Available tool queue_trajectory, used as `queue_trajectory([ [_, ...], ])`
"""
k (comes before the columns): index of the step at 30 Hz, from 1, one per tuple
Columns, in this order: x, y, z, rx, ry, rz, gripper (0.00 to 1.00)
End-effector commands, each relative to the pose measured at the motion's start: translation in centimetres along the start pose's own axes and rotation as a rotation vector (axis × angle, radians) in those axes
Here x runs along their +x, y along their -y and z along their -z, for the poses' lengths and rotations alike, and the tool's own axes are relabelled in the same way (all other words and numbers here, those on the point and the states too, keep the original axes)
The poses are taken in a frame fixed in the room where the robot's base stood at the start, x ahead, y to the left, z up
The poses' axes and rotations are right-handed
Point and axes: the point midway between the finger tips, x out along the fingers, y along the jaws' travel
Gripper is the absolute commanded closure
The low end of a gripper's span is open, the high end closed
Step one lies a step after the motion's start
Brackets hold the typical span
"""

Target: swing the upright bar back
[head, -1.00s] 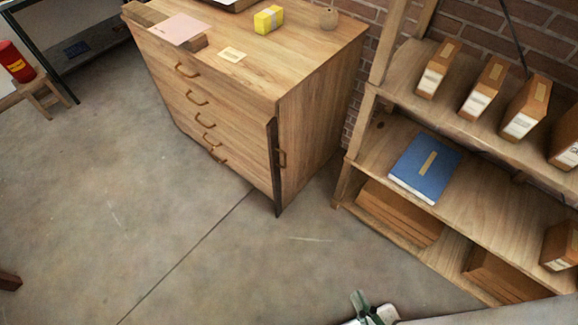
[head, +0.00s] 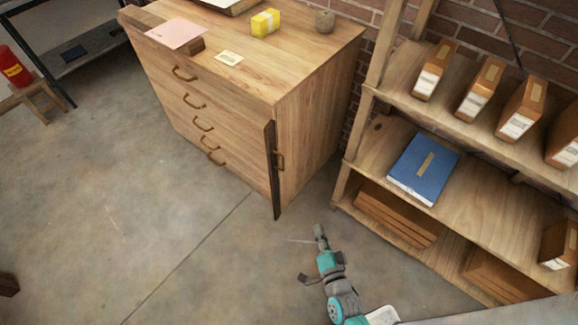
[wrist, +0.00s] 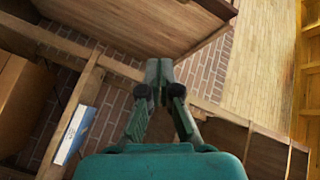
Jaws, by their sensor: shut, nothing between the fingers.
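The upright bar (head: 271,172) is a dark, narrow strip standing at the front right corner of the wooden drawer cabinet (head: 318,120), beside the right ends of the drawers. I cannot make out the bar with certainty in the wrist view.
A wooden shelf unit (head: 352,165) with several brown boxes and a blue binder (head: 424,168) stands close on the right. A brick wall is behind. A pink sheet (head: 176,34) and yellow block (head: 265,22) lie on the cabinet top. The floor in front is clear.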

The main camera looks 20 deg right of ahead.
Motion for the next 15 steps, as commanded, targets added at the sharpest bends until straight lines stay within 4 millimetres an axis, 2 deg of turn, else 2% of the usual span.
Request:
queue_trajectory([
  [1, 1.8, -0.2, -0.1, 0.040, -0.011, 0.005, 1.00],
  [9, 10.0, -0.8, -0.5, 0.275, -0.063, 0.022, 1.00],
  [15, 15.1, -0.7, -0.3, 0.418, -0.094, 0.035, 1.00],
])
